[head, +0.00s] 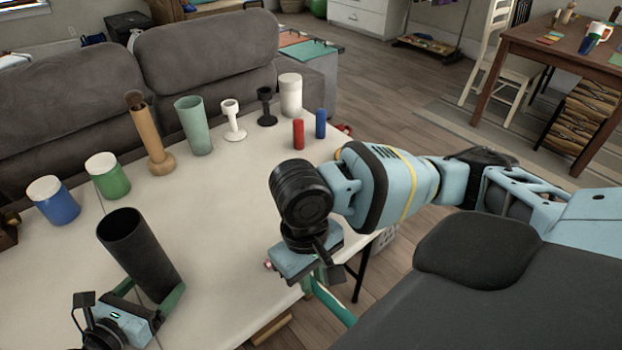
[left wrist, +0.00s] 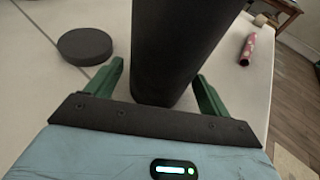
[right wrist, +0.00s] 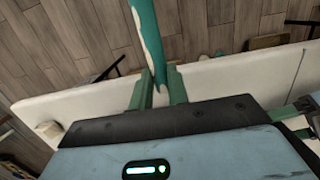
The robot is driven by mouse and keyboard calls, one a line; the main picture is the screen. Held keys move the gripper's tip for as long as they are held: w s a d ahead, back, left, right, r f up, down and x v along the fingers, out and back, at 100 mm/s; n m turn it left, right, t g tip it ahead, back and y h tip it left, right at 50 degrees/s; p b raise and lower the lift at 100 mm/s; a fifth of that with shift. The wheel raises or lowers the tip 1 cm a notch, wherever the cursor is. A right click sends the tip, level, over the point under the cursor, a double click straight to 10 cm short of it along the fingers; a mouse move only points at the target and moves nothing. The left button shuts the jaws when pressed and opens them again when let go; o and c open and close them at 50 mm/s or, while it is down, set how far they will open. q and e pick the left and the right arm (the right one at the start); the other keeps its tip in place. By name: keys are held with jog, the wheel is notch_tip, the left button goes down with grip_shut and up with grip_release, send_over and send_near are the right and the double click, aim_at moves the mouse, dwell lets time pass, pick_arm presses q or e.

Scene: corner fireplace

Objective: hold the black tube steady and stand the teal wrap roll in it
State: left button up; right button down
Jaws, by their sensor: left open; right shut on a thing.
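The black tube (head: 140,255) stands open end up on the white table, at the lower left of the head view. My left gripper (head: 148,292) is open, with its green fingers on either side of the tube's lower part; the left wrist view shows the tube (left wrist: 180,45) between them. My right gripper (head: 318,280) is shut on the teal wrap roll (head: 334,304), off the table's right edge. In the right wrist view the roll (right wrist: 147,35) sticks out beyond the fingers, with a pale patch along its side. The tube's inside bottom is hidden.
A black disc (left wrist: 85,46) and a pink patterned roll (left wrist: 247,50) lie on the table. Blue (head: 53,200) and green (head: 108,176) cups, a wooden holder (head: 153,140), a pale green cup (head: 194,126) and several smaller items stand along the far side. The table's middle is clear.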

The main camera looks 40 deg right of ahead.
pick_arm(q)
jog(key=shift+w+d+f, duration=0.2)
jog(key=shift+w+d, duration=0.05)
jog(key=shift+d, duration=0.15)
jog(key=shift+c, duration=0.3)
jog(key=c, duration=0.6)
jog(key=o, duration=0.9)
jog(key=c, duration=0.9)
